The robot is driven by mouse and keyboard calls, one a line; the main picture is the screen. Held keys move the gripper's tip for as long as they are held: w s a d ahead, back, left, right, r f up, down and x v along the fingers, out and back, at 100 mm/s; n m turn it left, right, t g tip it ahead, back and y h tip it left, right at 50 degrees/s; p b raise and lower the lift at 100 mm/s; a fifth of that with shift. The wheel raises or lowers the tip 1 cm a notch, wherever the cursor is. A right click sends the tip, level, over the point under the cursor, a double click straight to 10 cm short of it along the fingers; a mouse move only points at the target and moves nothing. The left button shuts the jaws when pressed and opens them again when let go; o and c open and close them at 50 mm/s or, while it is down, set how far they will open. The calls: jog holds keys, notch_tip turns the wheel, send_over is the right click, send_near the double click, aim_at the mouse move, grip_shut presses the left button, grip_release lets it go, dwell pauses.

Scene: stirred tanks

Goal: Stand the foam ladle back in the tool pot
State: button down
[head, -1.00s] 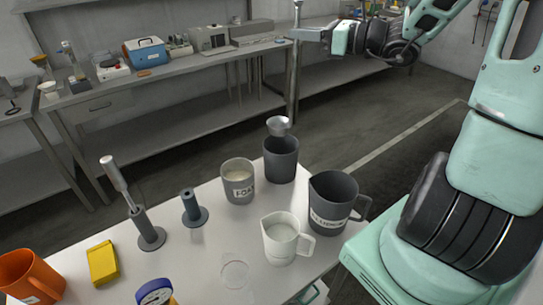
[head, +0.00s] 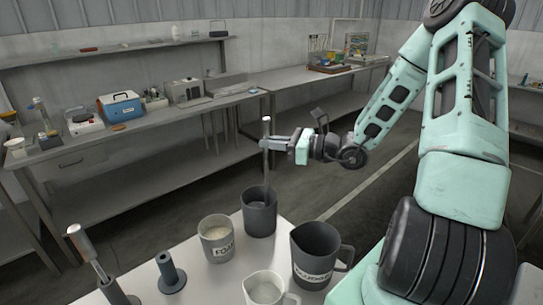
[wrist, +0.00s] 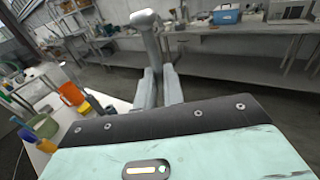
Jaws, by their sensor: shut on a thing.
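The foam ladle's grey handle (head: 265,165) stands nearly upright at the back of the table. My gripper (head: 267,142) is shut on the handle below its top end. The handle runs down into the mouth of the tall dark grey tool pot (head: 259,218). The ladle's bowl is hidden inside the pot, so I cannot tell whether it touches the bottom. In the wrist view, the handle's thick top end (wrist: 146,19) rises above my two fingers, which close around the handle (wrist: 156,60).
A grey pot marked FOAM (head: 217,246) stands close left of the tool pot. A dark labelled jug (head: 316,258) stands to its right, with a white jug (head: 266,289) in front. A metal tool (head: 88,250) rises at the left. Benches line the walls behind.

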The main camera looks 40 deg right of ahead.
jog(key=shift+f, duration=2.1)
jog(key=shift+f, duration=0.15)
jog(key=c, duration=1.5)
grip_release()
